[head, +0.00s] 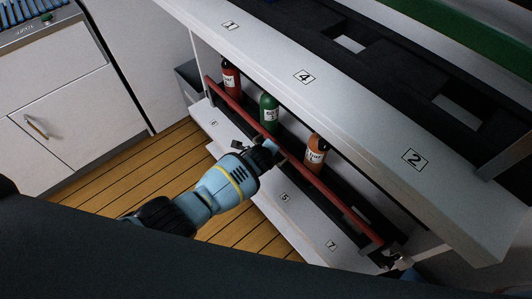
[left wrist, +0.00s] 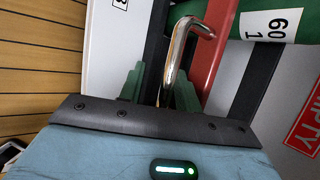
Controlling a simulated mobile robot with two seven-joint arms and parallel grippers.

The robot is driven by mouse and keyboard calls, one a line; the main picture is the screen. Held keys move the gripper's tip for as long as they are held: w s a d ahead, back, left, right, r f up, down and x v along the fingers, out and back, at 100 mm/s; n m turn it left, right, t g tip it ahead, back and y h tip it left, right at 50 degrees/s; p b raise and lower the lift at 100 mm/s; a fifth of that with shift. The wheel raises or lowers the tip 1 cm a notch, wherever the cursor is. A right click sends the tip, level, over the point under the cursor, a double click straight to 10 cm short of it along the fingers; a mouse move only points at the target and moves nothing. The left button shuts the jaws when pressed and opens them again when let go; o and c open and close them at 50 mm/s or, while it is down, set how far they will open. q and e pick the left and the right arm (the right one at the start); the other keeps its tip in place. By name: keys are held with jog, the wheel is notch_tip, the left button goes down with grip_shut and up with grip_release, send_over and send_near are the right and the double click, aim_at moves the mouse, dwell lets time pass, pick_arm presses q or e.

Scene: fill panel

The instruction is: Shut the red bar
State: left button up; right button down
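The red bar (head: 338,202) runs diagonally along the front of the low shelf in the head view. It also shows as a red strip in the left wrist view (left wrist: 216,55). A bent chrome handle (left wrist: 177,55) sits beside the red strip. My left gripper (head: 274,150) is at the middle of the bar. In the left wrist view its green fingers (left wrist: 160,88) are apart, with the handle between them; I cannot tell if they touch it. The gripper hides part of the bar in the head view. My right gripper is not clearly seen.
A red bottle (head: 231,80), a green bottle (head: 269,108) and an orange bottle (head: 315,152) stand on the shelf behind the bar. The white counter edge (head: 360,120) overhangs them. Numbered white panels (head: 308,228) lie below. Wooden floor (head: 160,165) is free at left.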

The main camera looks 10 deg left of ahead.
pick_arm(q)
jog(key=shift+r, duration=0.1)
